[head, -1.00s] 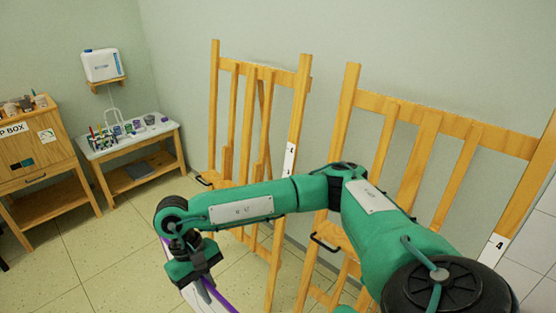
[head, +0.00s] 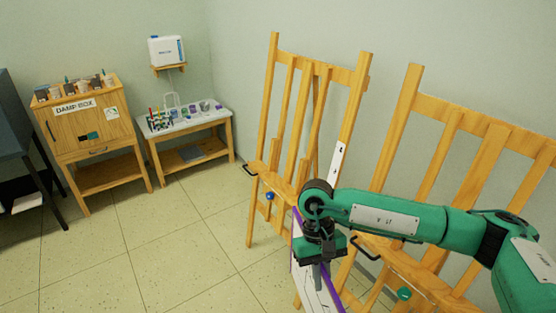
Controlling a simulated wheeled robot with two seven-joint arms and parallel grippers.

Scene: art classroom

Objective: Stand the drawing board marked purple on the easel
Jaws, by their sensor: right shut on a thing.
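My right gripper (head: 320,270) is shut on the drawing board (head: 312,285), a white panel with purple edges, low in the head view. The board hangs steeply tilted below the gripper, and its lower part is cut off by the frame. Behind it stands a wooden easel (head: 289,105) with a white label and a blue knob (head: 270,196). A second wooden easel (head: 488,155) with a green knob (head: 404,294) stands to the right, partly hidden by my right arm. Both easels look empty. The board appears in front of the first easel's right leg; contact cannot be told. My left gripper is out of view.
A wooden damp box cabinet (head: 95,138) and a low table with art supplies (head: 188,122) stand along the left wall. A dark piece of furniture (head: 12,120) is at the left edge. The tiled floor (head: 170,240) left of the easels is clear.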

